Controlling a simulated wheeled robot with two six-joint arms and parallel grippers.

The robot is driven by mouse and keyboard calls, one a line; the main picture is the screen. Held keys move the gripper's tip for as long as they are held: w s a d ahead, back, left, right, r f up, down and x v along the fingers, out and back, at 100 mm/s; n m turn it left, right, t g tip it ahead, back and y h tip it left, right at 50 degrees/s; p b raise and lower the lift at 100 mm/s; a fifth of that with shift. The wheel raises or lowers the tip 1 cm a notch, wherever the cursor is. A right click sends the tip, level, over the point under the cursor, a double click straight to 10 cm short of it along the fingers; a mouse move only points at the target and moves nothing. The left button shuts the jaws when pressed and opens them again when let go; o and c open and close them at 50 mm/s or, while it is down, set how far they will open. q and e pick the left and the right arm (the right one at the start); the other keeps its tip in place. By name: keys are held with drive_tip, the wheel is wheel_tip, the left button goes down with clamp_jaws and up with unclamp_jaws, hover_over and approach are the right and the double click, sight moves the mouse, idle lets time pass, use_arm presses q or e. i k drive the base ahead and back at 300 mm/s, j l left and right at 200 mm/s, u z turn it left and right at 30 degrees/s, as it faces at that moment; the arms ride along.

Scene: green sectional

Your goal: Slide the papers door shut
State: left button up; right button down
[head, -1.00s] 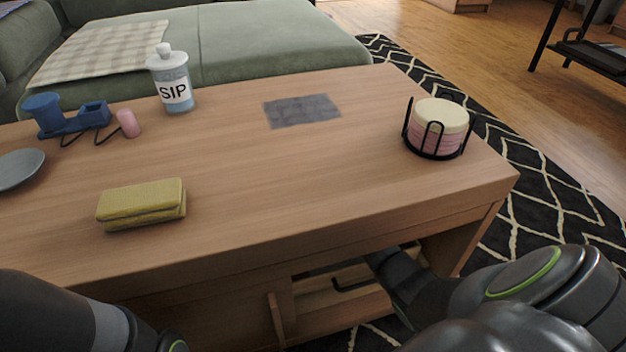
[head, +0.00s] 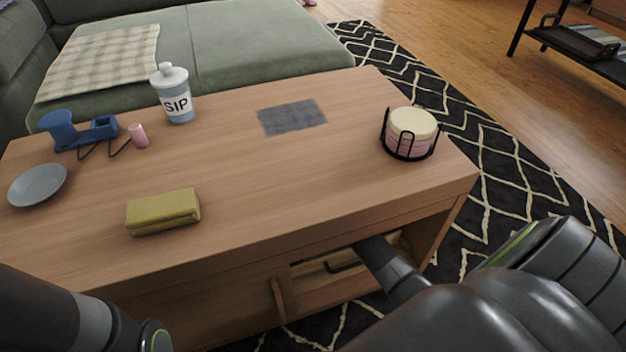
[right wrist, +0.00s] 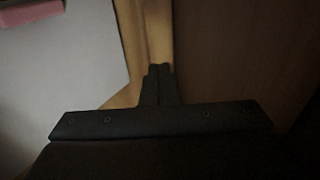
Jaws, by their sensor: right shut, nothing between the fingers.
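The wooden coffee table has a front compartment below its top. A door panel (head: 240,314) with an upright wooden handle (head: 279,300) is left of the opening; I cannot tell its exact edges. My right arm reaches into the opening under the tabletop, and its fingertips are hidden there in the head view. In the right wrist view my right gripper (right wrist: 158,72) is shut and empty, pointing at a narrow wooden strip. A pale flat surface (right wrist: 60,80) lies to its left and a dark wooden panel (right wrist: 240,50) to its right. My left gripper is out of view.
A patterned rug (head: 500,165) surrounds the table.

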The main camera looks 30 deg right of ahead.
sight(194, 320)
drive_tip(key=k+j, duration=0.15)
drive_tip(key=k, duration=0.35)
drive_tip(key=k+j, duration=0.15)
drive_tip(key=k, duration=0.3)
